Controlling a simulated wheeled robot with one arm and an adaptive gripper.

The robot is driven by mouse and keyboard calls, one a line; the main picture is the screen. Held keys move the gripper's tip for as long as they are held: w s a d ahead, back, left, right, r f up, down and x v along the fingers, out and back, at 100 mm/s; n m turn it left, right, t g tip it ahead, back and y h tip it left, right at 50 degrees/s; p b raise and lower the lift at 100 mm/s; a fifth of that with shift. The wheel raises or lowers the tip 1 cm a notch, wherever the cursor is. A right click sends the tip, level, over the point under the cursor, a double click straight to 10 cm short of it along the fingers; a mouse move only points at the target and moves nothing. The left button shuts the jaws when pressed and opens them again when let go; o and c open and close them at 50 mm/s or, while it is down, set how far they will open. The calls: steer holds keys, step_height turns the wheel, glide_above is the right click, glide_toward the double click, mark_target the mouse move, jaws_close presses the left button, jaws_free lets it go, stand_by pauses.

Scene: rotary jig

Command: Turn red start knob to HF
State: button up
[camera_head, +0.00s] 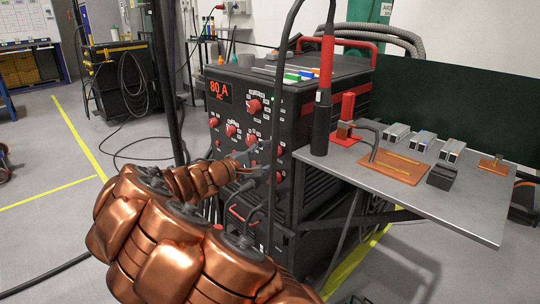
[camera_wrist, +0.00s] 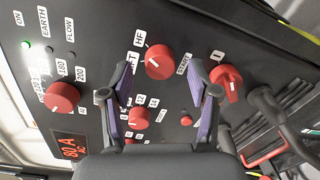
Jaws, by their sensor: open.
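The red start knob (camera_wrist: 159,62) sits on the dark front panel, with the label HF (camera_wrist: 138,38) at its upper left. A small white mark shows on its left half, toward a partly hidden label at the left. The knob also shows in the head view (camera_head: 279,151). My gripper (camera_wrist: 160,72) is open, its two purple-padded fingers on either side below the knob in the wrist view. I see no contact; the gap to the panel is hard to judge. In the head view my gripper (camera_head: 258,163) is in front of the panel's lower right part.
Other red knobs surround it: one at the right (camera_wrist: 228,80), one below (camera_wrist: 139,117) and a large one at the left (camera_wrist: 62,97). Cable plugs (camera_wrist: 268,105) stick out at the right. A metal side table (camera_head: 462,200) with a torch (camera_head: 322,115) adjoins the machine.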

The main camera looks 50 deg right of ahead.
steer(key=a, duration=1)
steer(key=shift+w+a+r, duration=0.2)
steer(key=shift+w+r, duration=0.05)
steer(key=shift+r, duration=0.05)
